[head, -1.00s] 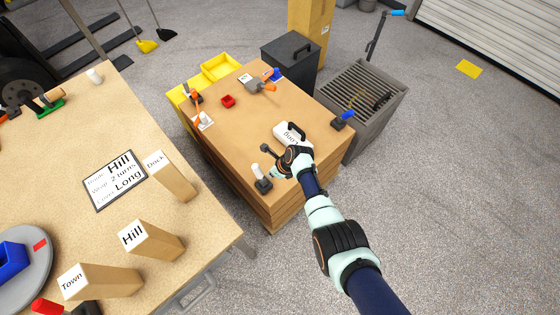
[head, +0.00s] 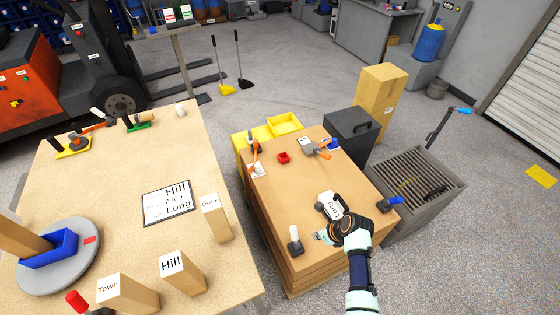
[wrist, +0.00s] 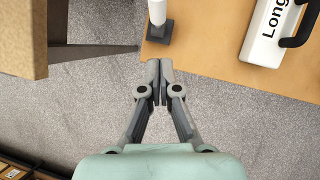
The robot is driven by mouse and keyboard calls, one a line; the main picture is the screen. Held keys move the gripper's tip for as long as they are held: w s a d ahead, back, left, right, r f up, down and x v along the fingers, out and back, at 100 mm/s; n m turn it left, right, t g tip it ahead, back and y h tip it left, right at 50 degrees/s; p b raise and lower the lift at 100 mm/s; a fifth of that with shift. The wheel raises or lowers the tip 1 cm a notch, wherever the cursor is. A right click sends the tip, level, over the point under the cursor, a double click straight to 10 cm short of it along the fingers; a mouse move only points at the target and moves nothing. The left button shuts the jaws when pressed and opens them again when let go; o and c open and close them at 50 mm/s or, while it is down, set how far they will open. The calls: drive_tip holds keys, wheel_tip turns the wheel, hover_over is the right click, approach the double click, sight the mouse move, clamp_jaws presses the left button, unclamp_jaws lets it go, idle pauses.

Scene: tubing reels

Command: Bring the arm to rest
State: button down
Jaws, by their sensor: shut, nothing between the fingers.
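My gripper (wrist: 159,82) is shut and empty in the wrist view. It hangs just off the edge of the wooden cabinet top, with grey floor behind it. In the head view my gripper (head: 320,238) is near the front of the cabinet top (head: 300,200). A white block labelled "Long" (wrist: 270,30) with a black handle lies on the top to its right in the wrist view. In the head view my wrist covers part of this block (head: 331,201).
A white-handled tool on a dark base (head: 295,240) stands near the cabinet's front corner, close to my gripper. A larger table (head: 110,170) stands to the left with a sign (head: 168,202) and labelled wooden blocks. A grey slatted bin (head: 420,185) stands right of the cabinet.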

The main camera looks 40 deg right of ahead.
drive_tip(key=w+a+r+n+t+h, duration=0.1)
drive_tip(key=w+a+r+n, duration=0.4)
drive_tip(key=a+r+n, duration=0.25)
drive_tip(key=w+a+r+n+t+h, duration=0.1)
drive_tip(key=w+a+r+n, duration=0.5)
drive_tip(key=a+n, duration=0.25)
drive_tip(key=s+a+r+n+t, duration=0.1)
drive_tip(key=a+r+n+t, duration=0.1)
drive_tip(key=a+r+n, duration=0.75)
drive_tip(key=s+a+r+n+t+y+p, duration=0.15)
drive_tip(key=s+a+r+n+t, duration=0.4)
drive_tip(key=a+r+n, duration=0.75)
wheel_tip(320, 180, up, 17)
drive_tip(key=s+d+m+g+p, duration=0.1)
drive_tip(key=g+p, duration=0.1)
drive_tip(key=p, duration=1.5)
drive_tip(key=shift+s, duration=0.2)
drive_tip(key=shift+m, duration=0.25)
